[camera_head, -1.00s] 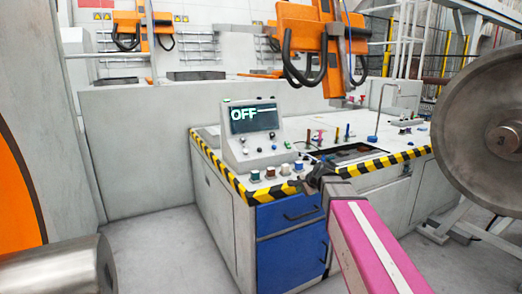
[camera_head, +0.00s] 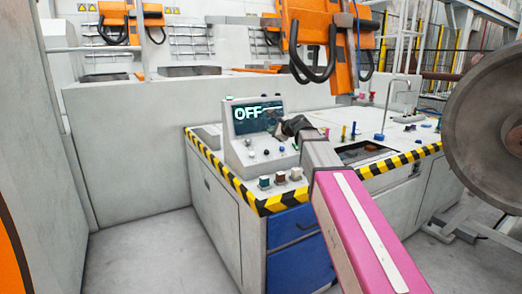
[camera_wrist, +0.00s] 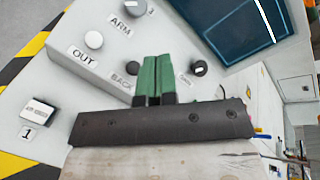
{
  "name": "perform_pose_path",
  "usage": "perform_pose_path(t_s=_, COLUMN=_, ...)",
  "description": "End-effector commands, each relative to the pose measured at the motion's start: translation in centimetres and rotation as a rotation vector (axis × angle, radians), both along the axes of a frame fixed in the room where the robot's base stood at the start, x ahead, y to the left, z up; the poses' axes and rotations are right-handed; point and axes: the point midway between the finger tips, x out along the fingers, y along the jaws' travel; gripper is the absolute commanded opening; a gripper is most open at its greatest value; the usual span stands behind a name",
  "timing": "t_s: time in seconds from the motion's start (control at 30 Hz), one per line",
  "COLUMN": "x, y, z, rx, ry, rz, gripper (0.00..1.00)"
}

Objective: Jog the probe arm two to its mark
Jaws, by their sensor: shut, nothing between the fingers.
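The grey control console (camera_head: 240,155) carries a dark screen (camera_head: 256,117) reading OFF. In the wrist view its sloping panel shows an ARM selector knob (camera_wrist: 135,8), a white OUT button (camera_wrist: 93,40), a partly covered BACK label (camera_wrist: 123,80) and a dark knob (camera_wrist: 199,68). A square button marked 1 (camera_wrist: 38,112) sits on the lower ledge. My gripper (camera_head: 284,128) is in front of the panel's right side; its green fingers (camera_wrist: 158,62) are shut and empty, between OUT and the dark knob. Contact cannot be told. Two orange units (camera_head: 308,28) and (camera_head: 118,20) hang behind; neither shows a number.
Yellow-black striped edging (camera_head: 400,161) rims the bench. A large steel wheel (camera_head: 488,125) stands at the right. Grey floor (camera_head: 150,245) is clear at the left front.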

Motion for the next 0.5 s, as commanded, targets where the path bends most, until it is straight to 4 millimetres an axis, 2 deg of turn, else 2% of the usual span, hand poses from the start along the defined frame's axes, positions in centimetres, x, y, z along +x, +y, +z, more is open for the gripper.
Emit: perform_pose_path(t_s=0.5, x=0.20, y=0.16, z=-0.37, rx=0.002, ry=0.001, rz=0.000, gripper=0.00)
